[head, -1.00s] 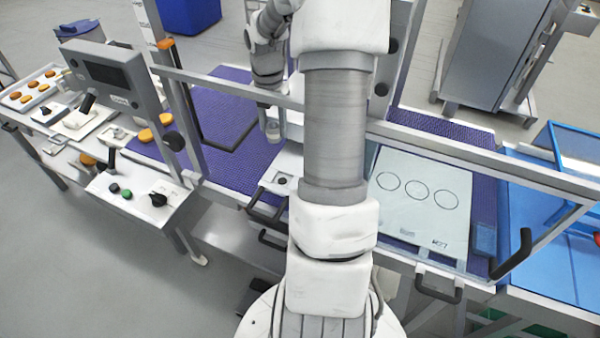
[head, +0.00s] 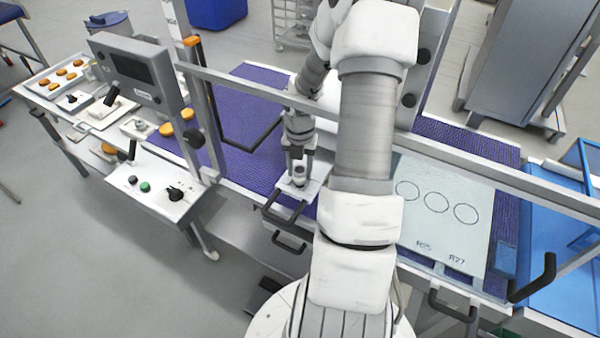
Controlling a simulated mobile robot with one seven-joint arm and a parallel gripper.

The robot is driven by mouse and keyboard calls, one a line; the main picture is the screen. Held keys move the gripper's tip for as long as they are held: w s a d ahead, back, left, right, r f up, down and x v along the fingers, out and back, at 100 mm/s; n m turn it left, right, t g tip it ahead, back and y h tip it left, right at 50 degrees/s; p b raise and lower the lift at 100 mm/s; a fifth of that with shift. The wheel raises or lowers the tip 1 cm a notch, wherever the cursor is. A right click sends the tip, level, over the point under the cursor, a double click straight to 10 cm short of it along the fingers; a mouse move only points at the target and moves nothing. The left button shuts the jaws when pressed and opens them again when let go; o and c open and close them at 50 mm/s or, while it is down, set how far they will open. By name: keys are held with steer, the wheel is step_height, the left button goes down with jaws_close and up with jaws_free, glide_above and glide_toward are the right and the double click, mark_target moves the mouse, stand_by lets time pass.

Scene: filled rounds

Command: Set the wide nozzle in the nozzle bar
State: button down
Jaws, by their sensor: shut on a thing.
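My gripper (head: 298,178) points down over a small white plate at the near edge of the purple belt. It is shut on the wide nozzle (head: 298,183), which shows only as a small pale grey piece between the fingers. The white plate, which looks like the nozzle bar (head: 313,190), has a black handle in front of it. My gripper and the nozzle cover its middle, so its socket is hidden. I cannot tell whether the nozzle touches the bar or sits in it.
A metal frame rail (head: 260,95) crosses above the belt (head: 235,135). A control screen (head: 135,75) and button panel (head: 155,190) stand left. A pale board with circles (head: 440,215) lies right of my arm. Orange-brown rounds (head: 70,75) lie on a far-left tray.

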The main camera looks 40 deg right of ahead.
mark_target(300, 168)
steer(key=shift+f, duration=0.8)
steer(key=shift+f, duration=0.1)
steer(key=shift+c, duration=1.8)
jaws_free()
step_height(300, 168, up, 12)
steer(key=shift+d, duration=0.1)
